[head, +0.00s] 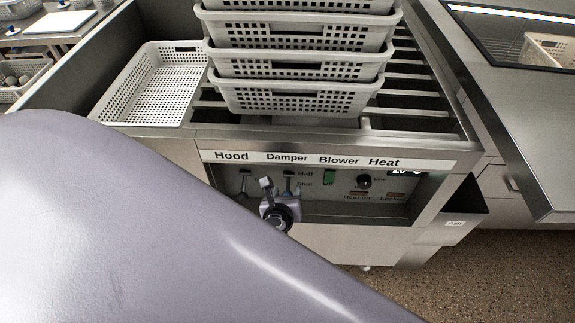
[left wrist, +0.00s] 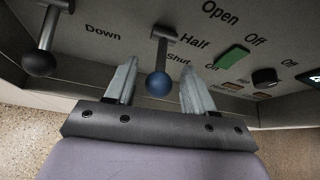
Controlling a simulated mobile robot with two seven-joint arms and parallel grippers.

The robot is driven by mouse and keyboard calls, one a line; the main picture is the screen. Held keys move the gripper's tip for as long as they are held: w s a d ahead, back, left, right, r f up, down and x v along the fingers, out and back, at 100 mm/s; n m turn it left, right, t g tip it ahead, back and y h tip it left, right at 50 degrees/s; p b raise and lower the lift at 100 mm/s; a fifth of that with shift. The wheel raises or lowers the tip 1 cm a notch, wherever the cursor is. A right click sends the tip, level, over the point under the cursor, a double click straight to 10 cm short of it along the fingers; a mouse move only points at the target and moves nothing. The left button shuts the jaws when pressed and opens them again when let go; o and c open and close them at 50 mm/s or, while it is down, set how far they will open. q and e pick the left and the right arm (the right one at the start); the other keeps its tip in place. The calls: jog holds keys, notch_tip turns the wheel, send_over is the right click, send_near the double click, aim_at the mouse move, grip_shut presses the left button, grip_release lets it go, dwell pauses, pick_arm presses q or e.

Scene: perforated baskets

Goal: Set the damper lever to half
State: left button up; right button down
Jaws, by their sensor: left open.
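The damper lever (left wrist: 161,58) has a blue ball knob and sticks out of a slot in the front panel, beside the Open, Half and Shut marks. In the left wrist view its knob hangs lower than the Half word, near Shut; the exact setting is hard to tell. It also shows small in the head view (head: 289,176), under the Damper label. My left gripper (left wrist: 158,70) is open, with one finger on each side of the blue knob and visible gaps to it. In the head view the left gripper (head: 277,188) is partly hidden by my arm. My right gripper is not in view.
The hood lever (left wrist: 42,45) with a black knob is left of the damper lever. A green blower switch (left wrist: 232,57) and a black heat knob (left wrist: 265,77) are to the right. Stacked white baskets (head: 295,98) stand on the rails above the panel.

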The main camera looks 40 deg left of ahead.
aim_at(286, 194)
pick_arm(q)
jog(key=p+v, duration=0.1)
jog(key=v, duration=0.3)
jog(key=shift+s+d+r, duration=0.1)
jog(key=shift+s+r, duration=0.15)
jog(key=shift+s, duration=0.05)
jog(key=shift+s+d, duration=0.1)
